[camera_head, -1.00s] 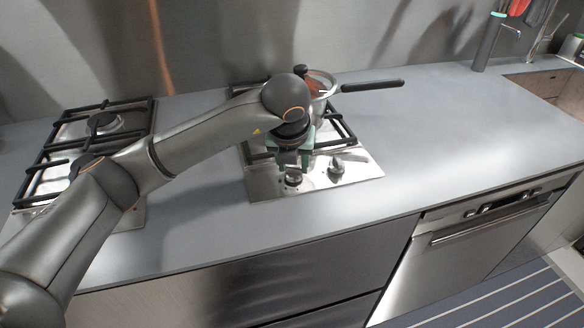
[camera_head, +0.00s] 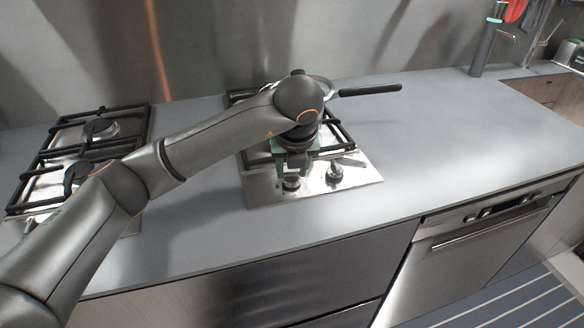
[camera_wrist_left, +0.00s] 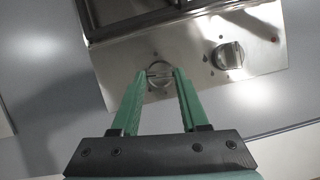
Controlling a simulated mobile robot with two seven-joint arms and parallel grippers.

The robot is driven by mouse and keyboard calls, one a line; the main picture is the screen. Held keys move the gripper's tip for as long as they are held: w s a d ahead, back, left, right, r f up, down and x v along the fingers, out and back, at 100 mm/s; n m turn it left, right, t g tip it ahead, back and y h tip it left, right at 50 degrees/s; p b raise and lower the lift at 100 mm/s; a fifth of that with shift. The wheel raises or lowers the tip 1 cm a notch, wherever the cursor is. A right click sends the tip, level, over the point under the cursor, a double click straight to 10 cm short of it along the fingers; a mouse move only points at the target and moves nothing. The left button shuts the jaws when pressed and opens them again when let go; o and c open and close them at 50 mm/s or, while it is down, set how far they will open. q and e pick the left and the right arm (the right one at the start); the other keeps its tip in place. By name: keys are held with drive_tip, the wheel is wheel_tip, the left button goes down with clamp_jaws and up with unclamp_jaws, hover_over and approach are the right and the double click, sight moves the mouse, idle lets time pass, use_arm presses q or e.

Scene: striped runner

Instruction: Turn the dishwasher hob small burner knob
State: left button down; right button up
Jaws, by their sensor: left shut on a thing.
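The steel hob plate (camera_head: 262,190) on the right has two round knobs along its front. My left gripper (camera_head: 291,179) reaches down over the left knob (camera_head: 291,184). In the left wrist view, the green fingers of that gripper (camera_wrist_left: 160,74) are shut on the sides of this knob (camera_wrist_left: 160,82). The right knob (camera_head: 334,172) stands free; it also shows in the left wrist view (camera_wrist_left: 229,55). My arm hides part of the burners behind. My right gripper is out of view.
A pan with a long dark handle (camera_head: 370,90) stands on the right hob, mostly behind my wrist. A second hob (camera_head: 100,130) with black grates is at the left. The grey counter (camera_head: 450,125) is clear at right. A dishwasher (camera_head: 470,240) is below.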

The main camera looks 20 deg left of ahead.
use_arm(q)
drive_tip(key=shift+c, duration=2)
unclamp_jaws()
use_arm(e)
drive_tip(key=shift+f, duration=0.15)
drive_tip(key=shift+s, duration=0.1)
use_arm(q)
drive_tip(key=p+v, duration=0.1)
drive_tip(key=v, duration=1.1)
drive_tip(key=shift+r, duration=0.25)
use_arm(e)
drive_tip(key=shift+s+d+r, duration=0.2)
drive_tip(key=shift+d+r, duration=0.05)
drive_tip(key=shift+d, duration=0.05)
use_arm(q)
drive_tip(key=shift+s+d, duration=0.1)
